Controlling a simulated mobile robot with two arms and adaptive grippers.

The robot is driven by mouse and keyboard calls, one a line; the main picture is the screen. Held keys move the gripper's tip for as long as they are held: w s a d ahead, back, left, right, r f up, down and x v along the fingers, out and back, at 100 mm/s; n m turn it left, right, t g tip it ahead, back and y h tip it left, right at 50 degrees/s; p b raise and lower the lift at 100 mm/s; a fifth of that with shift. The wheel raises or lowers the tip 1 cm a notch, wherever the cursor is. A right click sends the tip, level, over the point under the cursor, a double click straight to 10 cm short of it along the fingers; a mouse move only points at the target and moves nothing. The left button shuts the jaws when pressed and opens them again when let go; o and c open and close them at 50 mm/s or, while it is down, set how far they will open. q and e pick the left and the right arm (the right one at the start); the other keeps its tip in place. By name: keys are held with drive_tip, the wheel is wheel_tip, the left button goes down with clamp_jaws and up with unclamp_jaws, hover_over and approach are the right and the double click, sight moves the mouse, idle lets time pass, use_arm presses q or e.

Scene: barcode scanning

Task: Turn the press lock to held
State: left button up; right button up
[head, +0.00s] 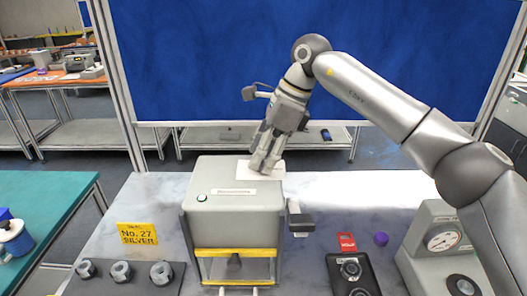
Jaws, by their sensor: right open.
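A grey press-like box (235,198) with a yellow bar across its front stands on the marble-topped table. A small green button or lamp sits on its top, left of a white label. A dark lever-like part (300,222) sticks out from its right side; I cannot tell whether this is the lock or how it is set. My right gripper (263,166) is open and points down at the rear right of the box's top, over a pale plate or card there. I cannot tell whether the fingers touch it. My left gripper is not in view.
A yellow "No. 27 SILVER" sign (138,234) and a dark rack with metal nuts (121,271) are at left. A black device (353,272), red tag (346,242), purple knob (381,239) and grey gauge unit (437,245) are at right. A blue panel (220,60) stands behind.

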clamp_jaws()
drive_tip(key=shift+f+m+t+b, duration=0.2)
drive_tip(key=shift+m+t+b, duration=0.5)
drive_tip(key=shift+m+b, duration=1.1)
drive_tip(key=m+t+b, duration=0.1)
drive_tip(key=m+b, duration=0.2)
drive_tip(key=shift+s+h, duration=0.15)
drive_tip(key=shift+h, duration=0.15)
drive_tip(key=m+h+b, duration=0.1)
drive_tip(key=m+b, duration=0.1)
drive_tip(key=m, duration=0.1)
drive_tip(key=m+t+b, duration=0.1)
drive_tip(key=m+b, duration=0.1)
drive_tip(key=shift+s+a+r+m+t+h, duration=0.1)
drive_tip(key=shift+a+r+m+t+h, duration=0.1)
drive_tip(key=shift+m+t+h, duration=0.15)
drive_tip(key=m+h+b, duration=0.1)
drive_tip(key=m, duration=0.1)
drive_tip(key=shift+m, duration=0.35)
drive_tip(key=shift+r+m+t+h+b, duration=0.1)
drive_tip(key=shift+m+t+h+b, duration=0.3)
drive_tip(key=shift+m, duration=1.1)
unclamp_jaws()
drive_tip(key=shift+a, duration=0.1)
